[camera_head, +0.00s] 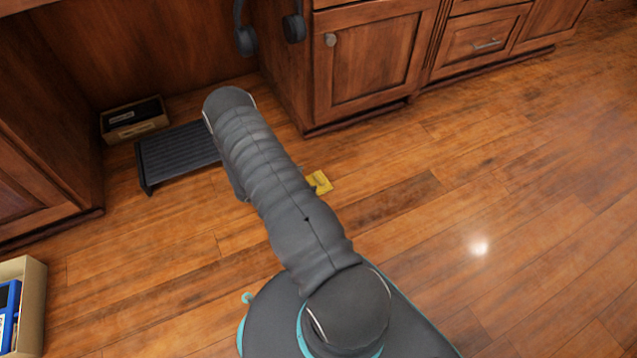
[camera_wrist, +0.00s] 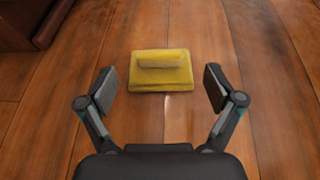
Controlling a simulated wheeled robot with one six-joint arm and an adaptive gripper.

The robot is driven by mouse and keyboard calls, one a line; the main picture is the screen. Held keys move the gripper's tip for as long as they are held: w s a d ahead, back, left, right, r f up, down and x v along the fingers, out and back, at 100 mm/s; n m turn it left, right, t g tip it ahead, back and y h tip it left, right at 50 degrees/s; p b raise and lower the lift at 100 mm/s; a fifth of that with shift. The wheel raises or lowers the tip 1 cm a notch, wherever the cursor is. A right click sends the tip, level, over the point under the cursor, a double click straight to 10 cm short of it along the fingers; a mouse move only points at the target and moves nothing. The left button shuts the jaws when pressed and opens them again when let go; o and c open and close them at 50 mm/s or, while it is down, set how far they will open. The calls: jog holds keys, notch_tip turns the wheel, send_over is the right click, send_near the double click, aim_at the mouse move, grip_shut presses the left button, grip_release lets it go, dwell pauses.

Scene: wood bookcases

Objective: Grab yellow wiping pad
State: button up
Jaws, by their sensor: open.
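The yellow wiping pad (camera_wrist: 162,80) lies flat on the wood floor, with a raised yellow grip along its top. In the wrist view it is ahead of my gripper (camera_wrist: 160,89), roughly centred between the two fingers but beyond their tips. My gripper is open and empty, and no finger touches the pad. My gripper is mostly hidden behind my arm there.
A black footrest (camera_head: 178,155) and a cardboard box (camera_head: 134,120) stand left of my arm by the desk recess. Wooden cabinets (camera_head: 370,60) line the back. Headphones (camera_head: 246,40) hang above. A box with blue items (camera_head: 33,310) is at lower left. The floor on the right is clear.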

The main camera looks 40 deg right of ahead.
aim_at(317, 177)
jog(key=shift+b+x, duration=0.35)
jog(key=shift+x, duration=2.2)
jog(key=shift+f, duration=0.15)
jog(key=c, duration=1.2)
